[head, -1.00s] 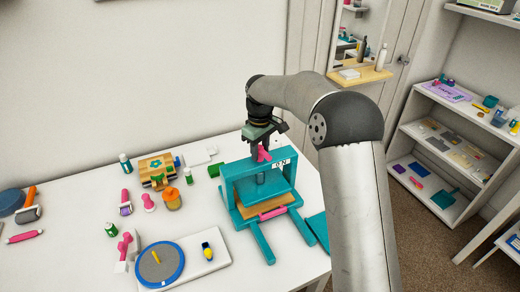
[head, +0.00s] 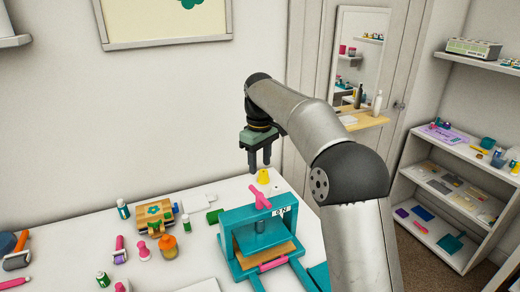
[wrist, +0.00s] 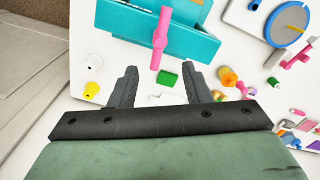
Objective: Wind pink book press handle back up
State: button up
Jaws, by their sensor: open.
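The teal book press (head: 228,218) stands on the white table. Its pink handle (head: 260,197) sits on top of the frame, lying at a slant. In the wrist view the pink handle (wrist: 160,38) crosses the teal top beam, beyond my fingertips. My gripper (head: 260,170) hangs above and behind the press, pointing down. A small sign with dark marks (head: 282,211) is on the front of the press's top beam, at the right.
A shelf unit (head: 440,198) stands at the right. The air above the table's left is free.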

notch_tip(320, 180, up, 4)
jog(key=shift+r, duration=0.15)
dwell(0.3)
